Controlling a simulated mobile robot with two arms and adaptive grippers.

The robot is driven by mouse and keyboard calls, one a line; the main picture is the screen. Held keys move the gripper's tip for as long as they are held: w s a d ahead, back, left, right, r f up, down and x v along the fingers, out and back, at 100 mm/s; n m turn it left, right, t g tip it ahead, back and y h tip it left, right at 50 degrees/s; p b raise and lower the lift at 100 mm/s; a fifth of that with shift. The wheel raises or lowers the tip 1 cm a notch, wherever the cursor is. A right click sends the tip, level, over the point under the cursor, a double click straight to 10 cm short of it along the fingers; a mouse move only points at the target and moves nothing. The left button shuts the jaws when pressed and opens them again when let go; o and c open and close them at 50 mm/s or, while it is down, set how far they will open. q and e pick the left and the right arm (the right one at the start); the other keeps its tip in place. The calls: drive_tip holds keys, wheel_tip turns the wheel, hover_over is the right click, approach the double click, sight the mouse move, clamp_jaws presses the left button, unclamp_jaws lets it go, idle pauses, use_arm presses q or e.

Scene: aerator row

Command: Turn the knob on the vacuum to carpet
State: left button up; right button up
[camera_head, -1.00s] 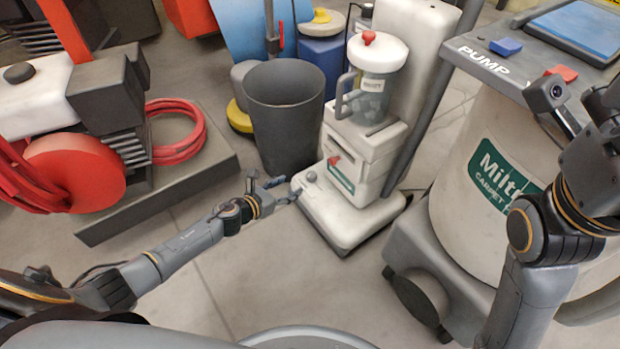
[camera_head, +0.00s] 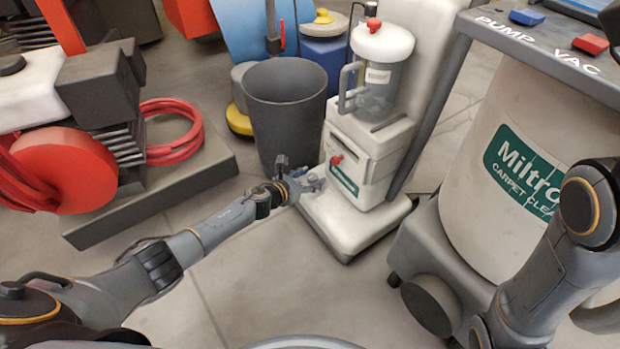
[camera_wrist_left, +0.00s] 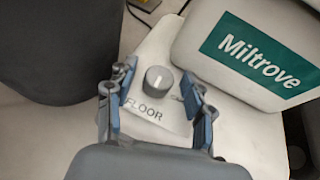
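The vacuum is a cream upright machine (camera_head: 352,225) with a clear canister, standing right of centre in the head view. Its base and green Miltrove label (camera_wrist_left: 262,58) also show in the left wrist view. A round grey knob (camera_wrist_left: 158,79) sits on the base, with the word FLOOR (camera_wrist_left: 143,110) printed near it. My left gripper (camera_head: 301,174) is over the base and hides the knob in the head view. In the left wrist view my left gripper (camera_wrist_left: 156,88) is open, with one finger on each side of the knob and visible gaps. My right gripper is out of view.
A dark grey bin (camera_head: 284,110) stands close behind and left of my left gripper. A large Miltrove carpet cleaner (camera_head: 525,125) stands to the right, near my right arm. A red hose machine (camera_head: 65,170) is at the left. Open floor lies in front of the vacuum.

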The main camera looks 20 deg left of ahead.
use_arm(q)
clamp_jaws()
